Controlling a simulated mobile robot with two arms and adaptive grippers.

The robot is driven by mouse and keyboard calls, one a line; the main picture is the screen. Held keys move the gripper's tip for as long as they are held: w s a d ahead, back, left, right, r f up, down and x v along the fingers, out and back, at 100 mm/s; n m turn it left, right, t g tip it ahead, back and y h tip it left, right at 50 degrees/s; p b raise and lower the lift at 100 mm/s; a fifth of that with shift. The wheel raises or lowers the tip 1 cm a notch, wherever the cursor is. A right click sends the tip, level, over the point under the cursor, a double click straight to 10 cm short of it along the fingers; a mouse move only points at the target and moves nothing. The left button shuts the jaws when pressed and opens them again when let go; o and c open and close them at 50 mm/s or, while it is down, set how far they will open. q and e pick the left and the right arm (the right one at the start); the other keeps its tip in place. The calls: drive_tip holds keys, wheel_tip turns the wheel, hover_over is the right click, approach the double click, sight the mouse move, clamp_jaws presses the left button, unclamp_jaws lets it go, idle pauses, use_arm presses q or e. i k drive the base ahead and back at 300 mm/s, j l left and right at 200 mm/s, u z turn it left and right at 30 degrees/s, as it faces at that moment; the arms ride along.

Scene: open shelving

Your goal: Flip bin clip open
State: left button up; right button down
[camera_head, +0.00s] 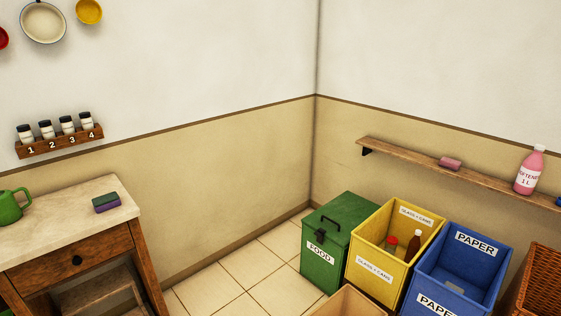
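The green bin (322,272) labelled FOOD stands on the tiled floor near the room corner, left of the yellow bin. A small dark clip (321,235) sits at the lid's front edge, above the FOOD label. It is too small to tell exactly how the clip lies. Neither of my grippers shows in the head view.
An open yellow bin (355,268) holding bottles and an open blue bin (430,281) stand to the right. A cardboard box (348,302) sits in front. A wooden cabinet (75,255) stands left, with clear floor (235,285) between. A wall shelf (410,162) hangs above the bins.

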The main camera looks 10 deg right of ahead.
sight(320, 233)
drive_tip(key=i+u, duration=0.1)
drive_tip(key=i, duration=0.4)
drive_tip(key=i+l+u, duration=0.1)
drive_tip(key=i, duration=0.45)
drive_tip(key=i+l+u, duration=0.1)
drive_tip(key=i, duration=0.4)
